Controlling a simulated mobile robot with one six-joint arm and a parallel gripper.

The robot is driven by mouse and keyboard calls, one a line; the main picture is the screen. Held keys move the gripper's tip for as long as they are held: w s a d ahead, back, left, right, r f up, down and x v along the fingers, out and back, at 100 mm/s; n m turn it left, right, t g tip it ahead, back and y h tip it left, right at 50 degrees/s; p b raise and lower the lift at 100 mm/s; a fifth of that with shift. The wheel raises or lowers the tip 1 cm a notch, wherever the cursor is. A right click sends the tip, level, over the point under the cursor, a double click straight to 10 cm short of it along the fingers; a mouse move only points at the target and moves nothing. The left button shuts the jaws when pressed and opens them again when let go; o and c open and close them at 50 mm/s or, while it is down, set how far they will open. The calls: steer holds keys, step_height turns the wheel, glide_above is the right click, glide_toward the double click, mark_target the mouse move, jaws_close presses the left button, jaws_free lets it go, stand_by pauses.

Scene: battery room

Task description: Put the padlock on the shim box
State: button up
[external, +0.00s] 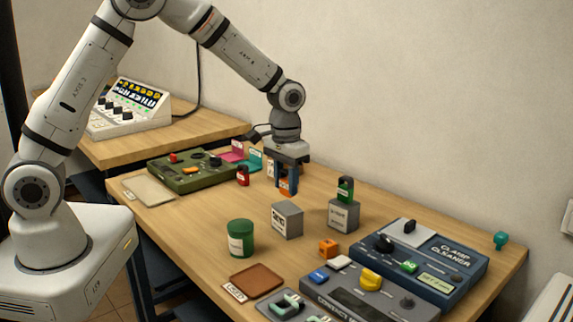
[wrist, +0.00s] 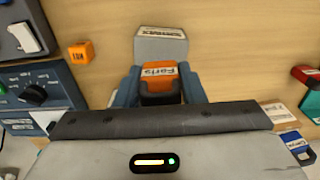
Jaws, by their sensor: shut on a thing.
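My gripper (external: 287,184) points down over the table and is shut on an orange padlock (external: 290,189). In the wrist view the padlock (wrist: 158,75) shows a white label and a dark part between the blue fingers. A grey box (wrist: 160,48) with a label lies just beyond the fingertips there; I cannot tell whether the padlock touches it. In the external view one grey box (external: 287,221) stands bare in front of the gripper. Another grey box (external: 343,216) carries a green padlock (external: 345,189). The labels are too small to tell which is the shim box.
A red padlock (external: 243,176) stands left of the gripper, near a green panel (external: 195,183). A green jar (external: 241,238), an orange cube (external: 329,248) and a blue console (external: 450,262) take up the front and right. Bare table lies around the grey boxes.

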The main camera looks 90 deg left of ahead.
mark_target(286, 196)
steer(key=shift+f, duration=1.45)
steer(key=shift+f, duration=0.1)
steer(key=o, duration=1)
steer(key=shift+o, duration=0.2)
step_height(286, 196, up, 12)
steer(key=shift+r+b, duration=0.15)
steer(key=shift+b, duration=0.2)
steer(key=s+d+r+m+t, duration=0.1)
steer(key=s+d+r+m, duration=0.2)
steer(key=d, duration=0.4)
steer(key=s+d+r+m, duration=0.1)
steer(key=s+d+r, duration=0.1)
steer(key=s+d, duration=0.4)
steer(key=s+d+r+m+t, duration=0.1)
steer(key=s+d+r+m, duration=0.15)
steer(key=d, duration=0.55)
steer(key=s+d+m, duration=0.1)
steer(key=s+d, duration=0.2)
steer(key=s, duration=0.2)
steer(key=s+d+f+m+t, duration=0.1)
steer(key=s+d, duration=0.2)
steer(key=s, duration=0.2)
steer(key=shift+s+f, duration=0.3)
steer(key=shift+s, duration=0.05)
